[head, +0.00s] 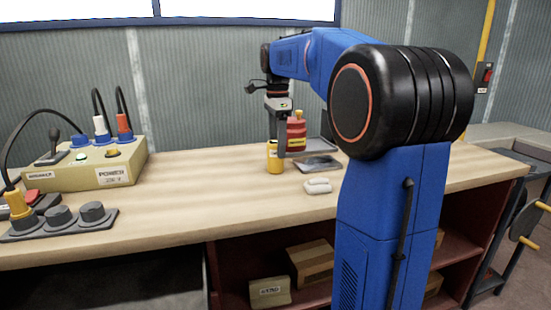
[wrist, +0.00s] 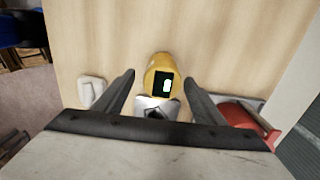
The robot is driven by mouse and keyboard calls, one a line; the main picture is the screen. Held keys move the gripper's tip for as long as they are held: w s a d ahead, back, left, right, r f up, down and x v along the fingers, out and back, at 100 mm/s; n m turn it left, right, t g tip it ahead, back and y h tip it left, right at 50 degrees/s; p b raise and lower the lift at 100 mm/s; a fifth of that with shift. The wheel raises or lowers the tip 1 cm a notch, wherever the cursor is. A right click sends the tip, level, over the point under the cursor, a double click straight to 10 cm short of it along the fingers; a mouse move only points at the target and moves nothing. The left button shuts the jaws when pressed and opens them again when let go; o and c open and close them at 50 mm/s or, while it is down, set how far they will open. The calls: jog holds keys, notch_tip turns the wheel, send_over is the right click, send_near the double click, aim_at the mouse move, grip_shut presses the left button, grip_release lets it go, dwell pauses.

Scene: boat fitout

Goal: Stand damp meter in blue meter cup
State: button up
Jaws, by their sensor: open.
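The damp meter appears to be the yellow body with a dark face and a pale patch (wrist: 158,68) in the wrist view. In the head view this yellow thing (head: 274,162) stands upright on the bench, below my gripper (head: 278,138). In the wrist view my gripper (wrist: 159,80) is open, with one finger on each side of the yellow meter and gaps to both. A small whitish piece with a dark middle (wrist: 155,106) shows at its near end, partly hidden by my gripper. I cannot make out a blue meter cup in either view.
A red bottle with a yellow cap (head: 297,133) stands close behind the meter. A power box (head: 100,163) with plugs stands at the left. The bench (head: 215,195) between is clear.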

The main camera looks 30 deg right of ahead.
aim_at(275, 157)
jog(key=shift+w+a+f, duration=0.1)
jog(key=shift+f, duration=1.15)
jog(key=shift+w+a+f, duration=0.1)
jog(key=shift+f, duration=1.15)
jog(key=c, duration=1.4)
jog(key=shift+o, duration=0.2)
jog(key=shift+r, duration=0.1)
